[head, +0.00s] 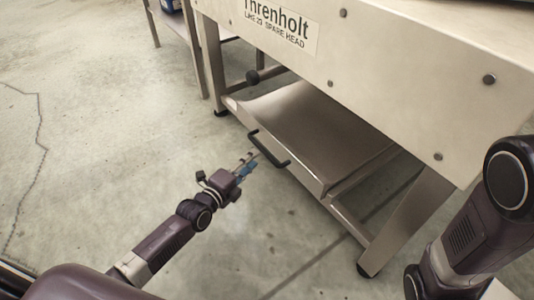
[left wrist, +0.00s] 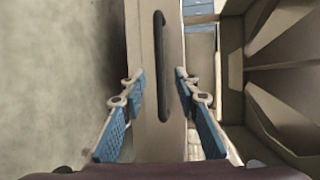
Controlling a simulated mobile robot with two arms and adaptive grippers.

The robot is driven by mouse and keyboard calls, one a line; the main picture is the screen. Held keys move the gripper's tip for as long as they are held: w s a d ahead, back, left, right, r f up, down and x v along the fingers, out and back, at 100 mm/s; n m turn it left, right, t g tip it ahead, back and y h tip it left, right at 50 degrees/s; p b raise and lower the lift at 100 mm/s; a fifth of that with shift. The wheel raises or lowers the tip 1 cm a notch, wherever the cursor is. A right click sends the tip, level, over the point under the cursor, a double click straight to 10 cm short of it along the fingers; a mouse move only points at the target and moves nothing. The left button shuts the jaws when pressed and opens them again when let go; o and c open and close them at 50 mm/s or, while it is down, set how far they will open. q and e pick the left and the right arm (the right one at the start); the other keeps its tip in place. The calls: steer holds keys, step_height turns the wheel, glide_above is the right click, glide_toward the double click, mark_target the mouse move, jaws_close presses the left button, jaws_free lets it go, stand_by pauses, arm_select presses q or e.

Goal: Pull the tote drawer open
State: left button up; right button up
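The tote drawer (head: 315,135) is a brown-grey metal drawer low under the cream machine, with a black bar handle (head: 267,150) on its front. My left gripper (head: 248,160) is just in front of the handle, toward its left end, and looks empty. In the left wrist view the gripper (left wrist: 160,88) is open, one blue-padded finger on each side of the drawer's front panel. The black handle (left wrist: 161,65) runs lengthwise between and beyond the fingertips, and no finger visibly touches it. My right gripper is out of view.
The cream machine (head: 430,75), labelled Threnholt, overhangs the drawer. Its slanted leg (head: 408,220) stands at the right on a black foot. A side table (head: 182,25) stands at the back left. The concrete floor (head: 110,130) to the left is clear.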

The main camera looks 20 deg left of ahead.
mark_target(263, 149)
arm_select(q)
steer(key=shift+b+x, duration=2.2)
steer(key=shift+x, duration=1.4)
jaws_close()
